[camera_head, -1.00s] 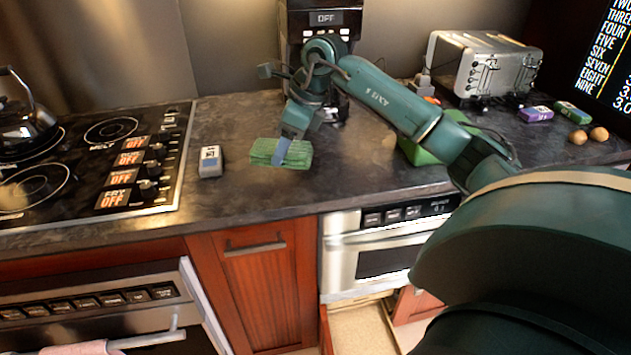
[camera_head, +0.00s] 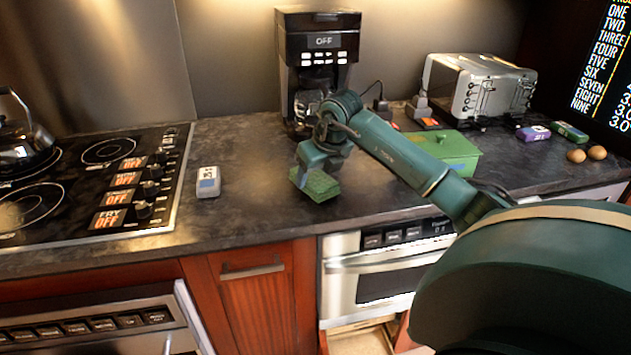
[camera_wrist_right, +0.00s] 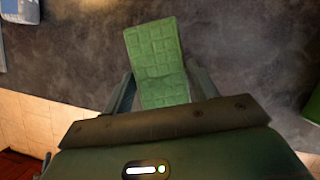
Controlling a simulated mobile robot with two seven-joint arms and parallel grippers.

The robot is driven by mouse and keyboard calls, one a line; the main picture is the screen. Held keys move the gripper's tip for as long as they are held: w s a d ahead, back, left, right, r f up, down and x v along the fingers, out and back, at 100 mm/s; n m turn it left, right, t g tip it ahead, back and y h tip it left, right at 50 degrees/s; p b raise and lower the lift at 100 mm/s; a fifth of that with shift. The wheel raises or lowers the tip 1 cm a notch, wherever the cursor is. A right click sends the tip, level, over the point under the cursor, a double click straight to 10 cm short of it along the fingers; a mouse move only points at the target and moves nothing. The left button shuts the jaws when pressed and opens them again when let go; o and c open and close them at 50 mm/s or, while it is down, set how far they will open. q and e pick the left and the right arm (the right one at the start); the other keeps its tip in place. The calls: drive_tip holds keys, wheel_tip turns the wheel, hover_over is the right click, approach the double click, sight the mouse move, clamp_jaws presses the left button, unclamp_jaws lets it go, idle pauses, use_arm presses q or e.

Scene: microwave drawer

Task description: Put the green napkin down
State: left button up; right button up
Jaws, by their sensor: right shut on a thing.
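The green napkin (camera_head: 318,186) is a folded, quilted-looking pad near the front of the dark counter (camera_head: 250,210). My right gripper (camera_head: 308,172) is shut on it from above. In the right wrist view the napkin (camera_wrist_right: 158,60) sticks out from between the fingers of my right gripper (camera_wrist_right: 160,95), over the counter. Whether the napkin touches the counter or hangs just above it, I cannot tell. My left gripper is in neither view.
A small white and blue box (camera_head: 208,182) stands left of the napkin, next to the stove (camera_head: 90,180). A coffee maker (camera_head: 318,60) stands behind. Counter between white box and napkin is clear.

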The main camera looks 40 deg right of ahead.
drive_tip(key=shift+f, duration=1.1)
drive_tip(key=o, duration=0.9)
drive_tip(key=shift+f, duration=0.1)
